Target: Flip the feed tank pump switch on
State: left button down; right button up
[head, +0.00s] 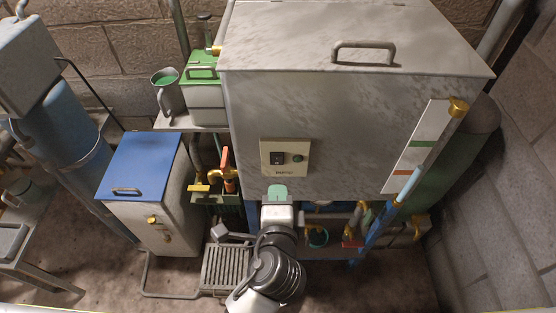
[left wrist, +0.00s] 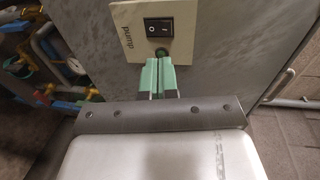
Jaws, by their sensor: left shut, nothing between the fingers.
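The pump switch (head: 276,158) is a black rocker on a cream panel (head: 285,171) on the front of the big grey metal tank (head: 350,120). I cannot tell which side is pressed in. A green round lamp (head: 297,158) sits beside the rocker. My left gripper (head: 277,190) is shut and empty, just below the panel in the head view. Its green fingertips (left wrist: 157,68) partly cover the lamp in the wrist view and look apart from the rocker. My right gripper is not in view.
A blue-lidded box (head: 145,160) stands left of the tank. A green-lidded container (head: 205,95) and a grey jug (head: 168,97) stand on a shelf. Brass valves and pipes (head: 352,235) run below the tank. A gauge strip (head: 416,145) is on its right.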

aim_at(278, 155)
pick_arm(q)
jog(key=w+p, duration=0.2)
jog(key=w, duration=0.5)
jog(key=shift+w+f, duration=0.15)
jog(key=shift+w, duration=0.25)
jog(key=shift+w+r+p, duration=0.4)
jog(key=shift+w+p, duration=0.05)
jog(key=shift+s+f, duration=0.1)
jog(key=shift+f, duration=0.15)
